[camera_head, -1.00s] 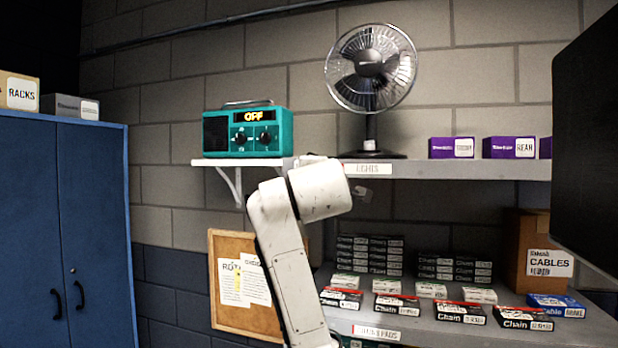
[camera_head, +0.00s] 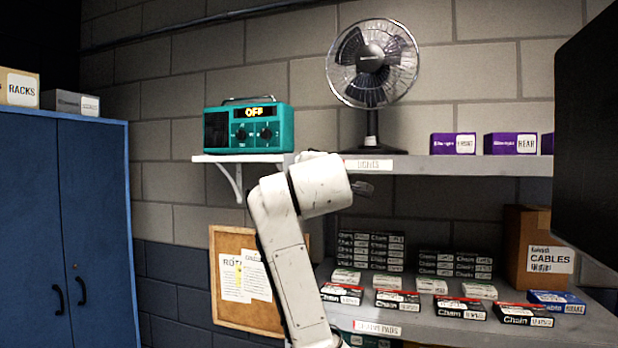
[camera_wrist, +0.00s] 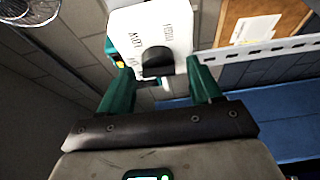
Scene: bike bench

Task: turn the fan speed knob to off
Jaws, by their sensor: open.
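In the wrist view, my gripper (camera_wrist: 153,66) is open, its two green fingers on either side of a black knob (camera_wrist: 157,62) on a white plate (camera_wrist: 150,25). The knob lies between the fingers; I cannot tell whether they touch it. The plate bears small rotated lettering that I cannot read surely, and the knob's pointer is not clear. In the head view, my arm hides the plate and knob. The black fan (camera_head: 372,62) stands on the upper shelf. A teal box (camera_head: 244,130) with two dials and an "OFF" display sits left of it.
The upper shelf (camera_head: 440,166) also holds purple boxes (camera_head: 452,145). A lower shelf (camera_head: 370,340) carries several chain boxes (camera_head: 460,309). A corkboard (camera_head: 227,310) hangs on the wall, also in the wrist view (camera_wrist: 285,10). A blue cabinet (camera_head: 95,220) stands left, a dark panel (camera_head: 585,150) right.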

